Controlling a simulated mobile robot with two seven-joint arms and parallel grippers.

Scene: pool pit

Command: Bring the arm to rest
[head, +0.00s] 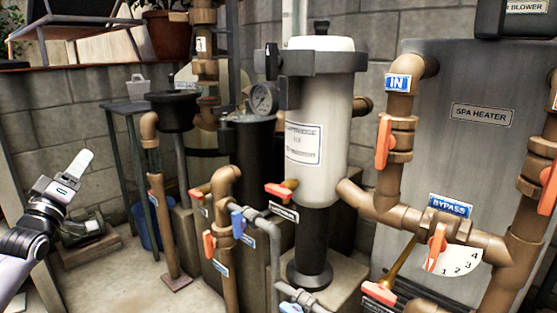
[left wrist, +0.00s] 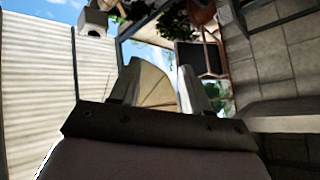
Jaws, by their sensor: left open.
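My left gripper (head: 76,168) is at the left edge of the head view, raised in the air in front of the block wall and pointing up. It stands clear of the pipes and valves. In the left wrist view the left gripper (left wrist: 160,75) has its two fingers apart with nothing held between them; a tan shape shows far behind the gap. Most of the left arm lies outside the head view. My right gripper is not in view.
A white cartridge filter (head: 320,115) with a pressure gauge (head: 264,98) stands mid-view. Brown pipes with orange-handled valves run before the grey spa heater (head: 470,160) at right. A small table (head: 125,107) and a blue bucket (head: 146,226) stand right of the gripper.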

